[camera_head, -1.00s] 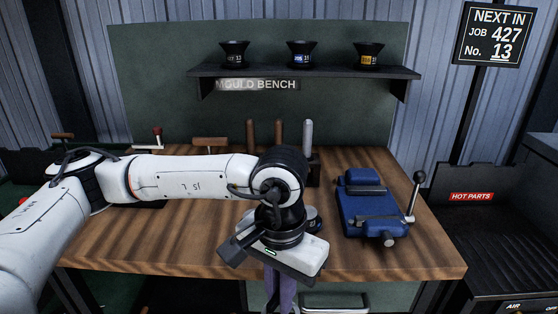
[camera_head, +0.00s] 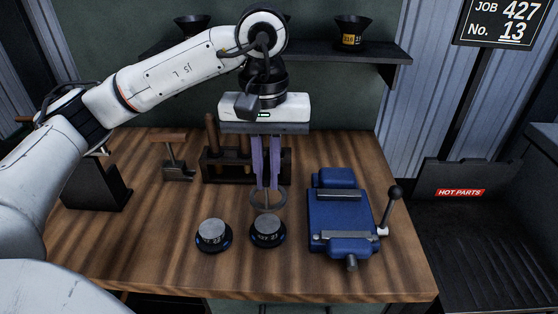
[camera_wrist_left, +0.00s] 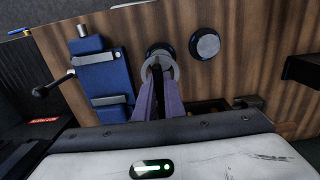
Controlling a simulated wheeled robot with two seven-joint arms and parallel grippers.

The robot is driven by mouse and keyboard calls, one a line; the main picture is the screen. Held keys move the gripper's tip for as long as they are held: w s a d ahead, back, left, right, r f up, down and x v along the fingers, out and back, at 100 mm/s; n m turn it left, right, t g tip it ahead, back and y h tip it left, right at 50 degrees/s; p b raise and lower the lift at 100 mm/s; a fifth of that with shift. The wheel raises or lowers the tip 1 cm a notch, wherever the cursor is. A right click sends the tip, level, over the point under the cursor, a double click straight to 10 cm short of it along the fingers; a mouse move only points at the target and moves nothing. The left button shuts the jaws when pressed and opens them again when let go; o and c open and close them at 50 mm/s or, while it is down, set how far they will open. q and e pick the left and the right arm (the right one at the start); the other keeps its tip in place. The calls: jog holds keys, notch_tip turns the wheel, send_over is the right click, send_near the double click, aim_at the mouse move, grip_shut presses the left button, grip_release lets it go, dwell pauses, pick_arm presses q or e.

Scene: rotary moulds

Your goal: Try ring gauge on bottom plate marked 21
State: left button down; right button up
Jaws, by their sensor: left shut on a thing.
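My left gripper (camera_head: 267,186) points down with its purple fingers shut on a grey ring gauge (camera_head: 268,206). The ring hangs just above and behind a round dark bottom plate (camera_head: 268,231) with a grey top. In the left wrist view the ring (camera_wrist_left: 173,70) overlaps that plate (camera_wrist_left: 157,48), with the fingertips (camera_wrist_left: 160,75) at its rim. A second similar plate (camera_head: 213,233) stands to the left, also in the wrist view (camera_wrist_left: 205,43). Both plates carry markings on the front, too small to read surely. My right gripper is not in view.
A blue vise (camera_head: 338,215) with a lever stands close on the right. Behind the gripper is a rack (camera_head: 225,166) with upright handles. A wooden-topped tool (camera_head: 176,155) and a dark stand (camera_head: 97,185) are at left. The front of the bench is clear.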

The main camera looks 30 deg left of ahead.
aim_at(268, 224)
pick_arm(q)
jog(key=shift+s+f, duration=0.35)
jog(key=shift+f, duration=0.05)
notch_tip(268, 224, down, 3)
jog(key=shift+f+b, duration=0.15)
jog(key=shift+b, duration=0.9)
jog(key=shift+f+b, duration=0.45)
jog(key=shift+f, duration=0.3)
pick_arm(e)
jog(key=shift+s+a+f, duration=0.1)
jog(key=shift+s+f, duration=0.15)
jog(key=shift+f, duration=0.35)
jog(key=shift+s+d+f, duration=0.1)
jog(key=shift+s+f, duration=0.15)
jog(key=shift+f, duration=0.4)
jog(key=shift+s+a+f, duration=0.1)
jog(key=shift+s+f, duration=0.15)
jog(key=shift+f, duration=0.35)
pick_arm(q)
jog(key=shift+b, duration=0.55)
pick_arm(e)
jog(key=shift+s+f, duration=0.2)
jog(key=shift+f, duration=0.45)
pick_arm(q)
jog(key=shift+f+b, duration=0.6)
jog(key=shift+f, duration=0.05)
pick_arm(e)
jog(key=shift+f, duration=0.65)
